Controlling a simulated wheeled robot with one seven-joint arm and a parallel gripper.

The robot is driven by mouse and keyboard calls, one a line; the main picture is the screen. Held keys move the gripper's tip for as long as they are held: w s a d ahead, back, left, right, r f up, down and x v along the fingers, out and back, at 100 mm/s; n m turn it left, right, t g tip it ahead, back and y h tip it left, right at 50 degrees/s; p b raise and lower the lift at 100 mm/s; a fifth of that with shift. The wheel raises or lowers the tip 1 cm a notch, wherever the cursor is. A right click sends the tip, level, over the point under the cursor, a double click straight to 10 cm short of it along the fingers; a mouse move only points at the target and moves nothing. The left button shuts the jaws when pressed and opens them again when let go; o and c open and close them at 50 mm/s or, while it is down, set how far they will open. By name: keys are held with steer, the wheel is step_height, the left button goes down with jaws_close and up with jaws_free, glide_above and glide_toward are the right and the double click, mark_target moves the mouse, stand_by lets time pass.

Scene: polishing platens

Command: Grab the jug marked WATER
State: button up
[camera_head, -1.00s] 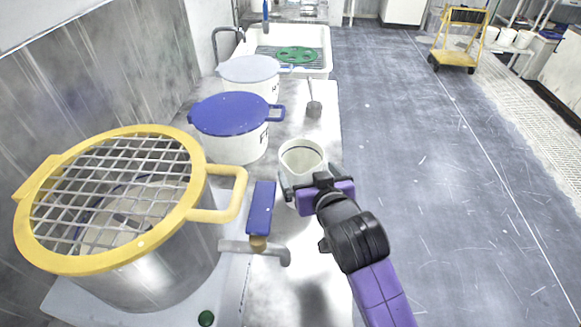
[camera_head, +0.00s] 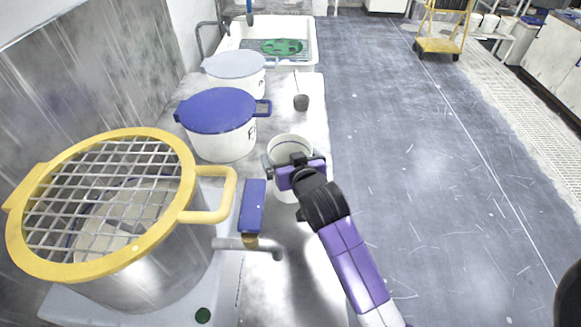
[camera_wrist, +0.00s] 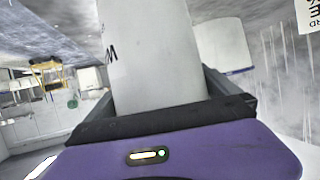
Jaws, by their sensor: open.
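A white open-topped jug (camera_head: 290,146) stands on the counter in the head view. My gripper (camera_head: 292,173) is at its near side, with its jaws around the jug's body. In the wrist view the pale jug (camera_wrist: 155,50) rises between the two jaws of my gripper (camera_wrist: 158,95). A dark letter at the jug's left edge reads as M or an upside-down W; the rest of the marking is out of sight. The jaws are open, and I cannot tell whether either one touches the jug.
A blue-lidded white pot (camera_head: 217,112) stands left of the jug, a grey-lidded pot (camera_head: 233,66) behind it. A large mesh-topped steel pot (camera_head: 160,262) and a blue-handled tap (camera_head: 252,206) are nearer. A dark-headed tool (camera_head: 301,102) stands beyond.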

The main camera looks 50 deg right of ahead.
steer(key=c, duration=1.1)
steer(key=shift+c, duration=0.5)
steer(key=shift+r, duration=0.15)
